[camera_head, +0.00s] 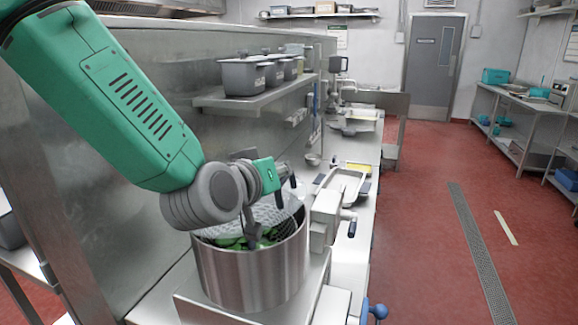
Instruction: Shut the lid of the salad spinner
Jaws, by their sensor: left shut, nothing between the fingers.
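The salad spinner is a large round steel pot (252,278) in the lower middle of the head view, with green leafy contents (232,243) inside. A pale mesh or perforated lid (285,204) shows at its top, partly hidden behind my wrist; I cannot tell its exact angle. My left gripper (290,181) is above the pot's rear rim, close to the lid, shut and empty. I cannot tell whether it touches the lid. A grey bracket-like part (252,232) hangs down into the pot opening. My right gripper is not in view.
The pot stands on a steel stand (316,290), with a machine housing (326,215) and dark-tipped lever just right of it. A steel wall panel (130,240) rises on the left. A shelf (255,104) with grey containers is above and behind. The red floor at right is clear.

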